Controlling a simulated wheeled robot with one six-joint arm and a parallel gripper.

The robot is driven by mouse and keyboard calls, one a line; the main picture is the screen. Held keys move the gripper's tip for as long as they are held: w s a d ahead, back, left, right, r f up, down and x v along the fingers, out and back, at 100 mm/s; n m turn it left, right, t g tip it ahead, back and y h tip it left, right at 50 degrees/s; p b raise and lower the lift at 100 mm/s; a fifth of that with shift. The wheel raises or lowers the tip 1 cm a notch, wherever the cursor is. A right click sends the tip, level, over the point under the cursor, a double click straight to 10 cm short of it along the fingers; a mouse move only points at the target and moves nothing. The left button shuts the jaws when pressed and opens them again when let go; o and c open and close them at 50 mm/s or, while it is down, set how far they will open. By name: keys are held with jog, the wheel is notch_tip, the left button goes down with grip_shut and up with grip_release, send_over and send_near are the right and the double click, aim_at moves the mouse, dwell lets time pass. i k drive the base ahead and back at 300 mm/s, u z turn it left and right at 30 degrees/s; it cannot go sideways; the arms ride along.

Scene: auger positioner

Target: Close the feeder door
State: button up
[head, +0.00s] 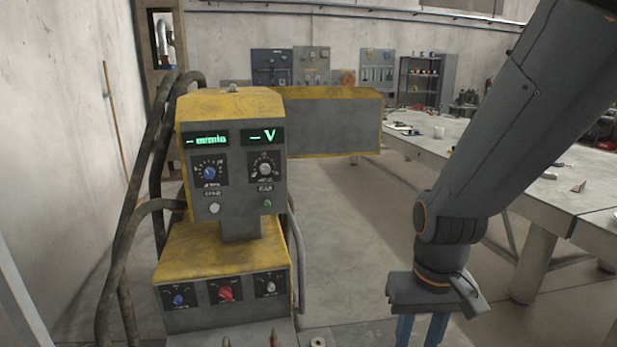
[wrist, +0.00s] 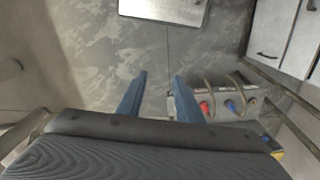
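The feeder (head: 232,150) is a grey and yellow machine with green displays and knobs, left of centre in the head view. A wide grey panel with a yellow top and yellow edging (head: 335,125) sticks out to its right; it looks like the feeder door standing open, but its hinge is hidden behind the feeder. My gripper (head: 421,332) points down at the lower right, apart from the feeder and panel, nearer to me. Its two blue fingers are spread with nothing between them. They also show apart and empty in the wrist view (wrist: 158,82).
Black cables (head: 135,200) hang at the feeder's left. A lower yellow-topped unit with knobs (head: 225,270) is under it. A long grey workbench (head: 500,165) runs along the right. Floor between feeder and bench is clear. The wrist view shows red and blue connectors (wrist: 228,106) and a pale cabinet (wrist: 275,35).

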aim_at(322, 121)
jog(key=z, duration=0.6)
jog(key=i, duration=5.15)
jog(key=u, duration=0.8)
jog(key=i, duration=1.4)
jog(key=u, duration=3.25)
